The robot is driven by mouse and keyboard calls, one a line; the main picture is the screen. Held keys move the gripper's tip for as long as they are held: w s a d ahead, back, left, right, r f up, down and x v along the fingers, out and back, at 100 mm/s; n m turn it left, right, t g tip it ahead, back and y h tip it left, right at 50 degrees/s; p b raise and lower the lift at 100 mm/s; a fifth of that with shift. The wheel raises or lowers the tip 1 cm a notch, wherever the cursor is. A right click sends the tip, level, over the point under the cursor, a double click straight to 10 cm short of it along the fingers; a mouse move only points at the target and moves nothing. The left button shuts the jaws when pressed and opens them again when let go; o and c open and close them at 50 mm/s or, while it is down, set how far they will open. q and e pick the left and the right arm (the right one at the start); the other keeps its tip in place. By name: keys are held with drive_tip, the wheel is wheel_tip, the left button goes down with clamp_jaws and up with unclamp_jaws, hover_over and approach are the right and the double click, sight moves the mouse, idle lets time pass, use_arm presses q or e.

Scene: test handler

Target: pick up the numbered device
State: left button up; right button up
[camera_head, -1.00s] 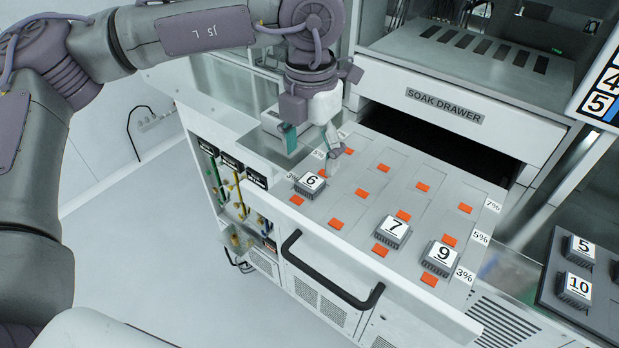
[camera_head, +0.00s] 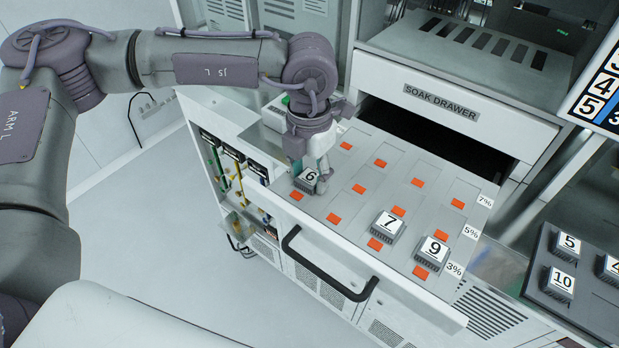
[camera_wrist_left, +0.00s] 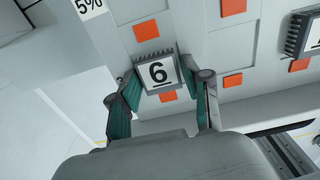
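Device 6 (camera_head: 309,178), a small grey finned block with a white numbered label, sits in the drawer tray at the near left. In the left wrist view device 6 (camera_wrist_left: 157,72) lies between the two green-padded fingers. My left gripper (camera_head: 309,184) is lowered over it, one finger on each side. The fingers stand apart; small gaps seem to show, and I cannot tell whether they touch it. Device 7 (camera_head: 388,226) and device 9 (camera_head: 432,251) sit further right in the tray. My right gripper is not in view.
The open soak drawer (camera_head: 345,210) has orange-marked slots, several of them empty. Its black handle (camera_head: 325,268) juts out in front. A dark tray (camera_head: 590,318) at right holds device 5 (camera_head: 566,245), device 10 (camera_head: 560,283) and another. A monitor (camera_head: 600,95) stands upper right.

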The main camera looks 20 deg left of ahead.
use_arm(q)
drive_tip(key=c, duration=0.6)
drive_tip(key=shift+r, duration=0.1)
